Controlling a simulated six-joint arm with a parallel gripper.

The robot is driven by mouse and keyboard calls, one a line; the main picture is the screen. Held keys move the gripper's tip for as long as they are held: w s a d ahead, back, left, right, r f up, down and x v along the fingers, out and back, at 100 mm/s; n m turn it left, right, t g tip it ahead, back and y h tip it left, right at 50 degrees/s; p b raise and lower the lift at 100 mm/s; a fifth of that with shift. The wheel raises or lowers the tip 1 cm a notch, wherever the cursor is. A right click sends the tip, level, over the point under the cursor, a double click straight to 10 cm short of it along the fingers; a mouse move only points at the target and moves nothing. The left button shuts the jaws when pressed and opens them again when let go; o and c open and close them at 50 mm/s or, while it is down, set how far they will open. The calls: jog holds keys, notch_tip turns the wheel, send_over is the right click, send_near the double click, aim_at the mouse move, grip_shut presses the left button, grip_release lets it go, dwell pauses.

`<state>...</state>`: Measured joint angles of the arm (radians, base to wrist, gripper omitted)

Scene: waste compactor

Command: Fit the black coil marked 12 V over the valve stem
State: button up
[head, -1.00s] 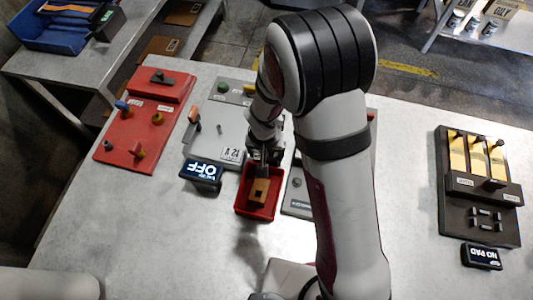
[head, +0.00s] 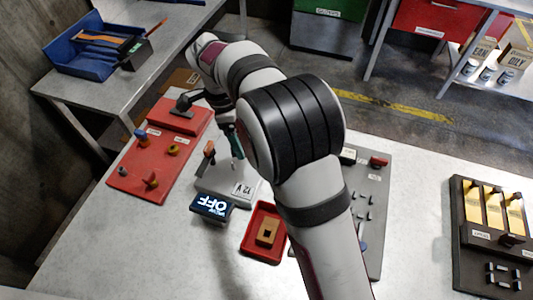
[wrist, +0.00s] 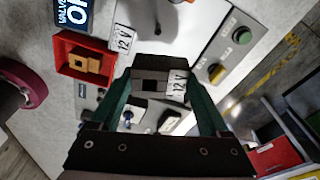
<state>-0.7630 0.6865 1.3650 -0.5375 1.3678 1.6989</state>
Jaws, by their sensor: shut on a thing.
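My gripper (wrist: 160,100) is shut on the black coil (wrist: 150,84), which carries a white 12 V label and shows a square hole, in the wrist view. The coil is held above the work surface. In the head view my arm hides most of the gripper and the coil. The pale valve plate (head: 215,187) has a 12 V label and a thin upright pin (head: 233,168) that looks like the valve stem.
A red tray (head: 250,248) holds an orange-brown block (head: 267,232). The display (head: 212,208) reading OFF stands before the plate. A red-handled lever (head: 208,152) rises beside the pin. A red board (head: 130,180) lies left, a grey panel (head: 375,210) right. Bare table lies in front.

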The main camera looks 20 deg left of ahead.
jog(key=a+m, duration=0.1)
jog(key=a+r+m, duration=0.1)
jog(key=m, duration=0.1)
jog(key=shift+s+a+m+g, duration=0.15)
jog(key=shift+m+g, duration=0.15)
send_over(237, 166)
jog(key=shift+a+f, duration=0.2)
jog(key=shift+f, duration=2.7)
jog(key=shift+f, duration=2.35)
jog(key=o, duration=1.4)
notch_tip(237, 166, up, 16)
jog(key=a, duration=0.2)
jog(key=shift+a+f, duration=0.2)
jog(key=shift+a, duration=0.05)
jog(key=shift+d, duration=0.1)
